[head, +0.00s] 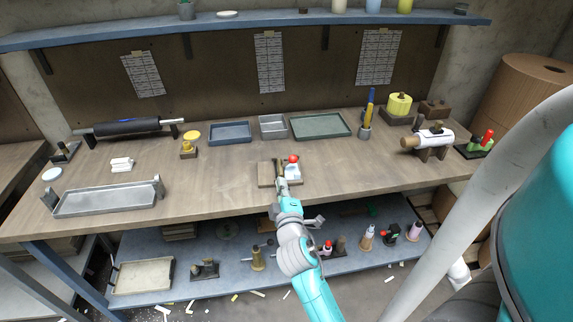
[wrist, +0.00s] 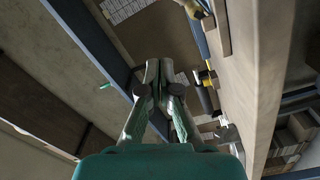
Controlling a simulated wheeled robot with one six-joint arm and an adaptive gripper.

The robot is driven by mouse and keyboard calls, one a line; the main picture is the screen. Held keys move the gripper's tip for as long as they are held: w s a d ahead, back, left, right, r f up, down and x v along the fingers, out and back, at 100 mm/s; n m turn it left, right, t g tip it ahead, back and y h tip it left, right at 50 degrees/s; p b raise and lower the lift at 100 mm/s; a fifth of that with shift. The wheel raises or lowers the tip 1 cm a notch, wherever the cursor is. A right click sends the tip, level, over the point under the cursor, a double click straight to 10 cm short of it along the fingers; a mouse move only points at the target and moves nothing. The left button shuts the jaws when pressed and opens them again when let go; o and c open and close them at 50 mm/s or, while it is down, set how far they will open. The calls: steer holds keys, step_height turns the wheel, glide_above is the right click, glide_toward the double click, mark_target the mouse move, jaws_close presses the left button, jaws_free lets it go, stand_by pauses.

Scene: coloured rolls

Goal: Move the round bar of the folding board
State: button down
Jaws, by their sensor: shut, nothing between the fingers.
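A small wooden board (head: 265,181) lies near the front middle of the bench, with a dark upright bar or plate on it that I cannot make out well. A white piece with a red knob (head: 293,166) stands at its right end. I cannot tell for sure which part is the round bar. My gripper (head: 281,184) is in front of the board in the head view and hides part of it. In the wrist view my gripper (wrist: 163,72) has its fingertips close together, with nothing seen between them.
The bench top (head: 225,180) is bare left of the board. Shallow trays (head: 320,134) stand behind. A long grey tray (head: 108,208) lies at the left, a white roll on a stand (head: 433,136) at the right. A lower shelf (head: 215,285) holds several small items.

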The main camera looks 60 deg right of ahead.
glide_above(283, 174)
steer(key=w+a, duration=0.1)
steer(key=w, duration=0.1)
steer(key=shift+s+a+r, duration=0.2)
steer(key=shift+s+d+f, duration=0.5)
steer(key=shift+s+d, duration=0.25)
steer(key=shift+d, duration=0.05)
steer(key=shift+s+d+f, duration=0.3)
steer(key=shift+s+d, duration=0.05)
steer(key=shift+d, duration=0.2)
